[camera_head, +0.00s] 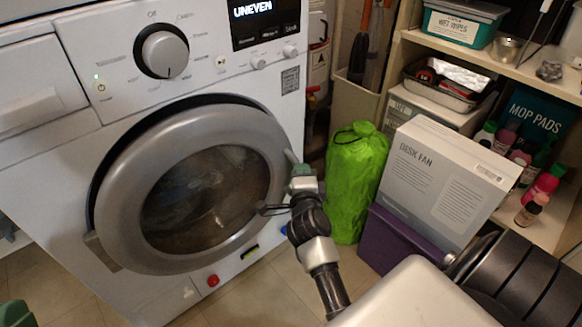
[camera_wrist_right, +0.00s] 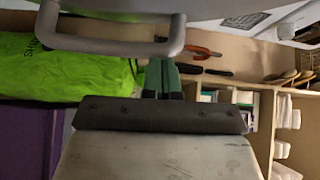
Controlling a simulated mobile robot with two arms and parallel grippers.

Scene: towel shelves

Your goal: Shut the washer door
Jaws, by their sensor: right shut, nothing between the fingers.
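The washer door (camera_head: 130,155) is a round grey ring with dark glass on the white washer's front (camera_head: 50,165). Its hinge (camera_head: 100,250) is at the lower left. A dark gap shows along its upper and left rim, and the door looks slightly proud of the front; I cannot tell if it is latched. My right gripper (camera_head: 303,172) is at the door's right edge, by the handle (camera_head: 291,158). In the right wrist view its green fingers (camera_wrist_right: 160,77) are together and empty, close to the grey handle (camera_wrist_right: 175,38); contact is unclear. My left gripper is not in view.
A green bag (camera_head: 355,180), a desk fan box (camera_head: 440,175) and a purple bin (camera_head: 395,245) stand right of the washer. Shelves (camera_head: 490,65) with bottles are farther right. A green shape (camera_head: 15,314) shows at lower left. Tiled floor (camera_head: 245,300) is open in front.

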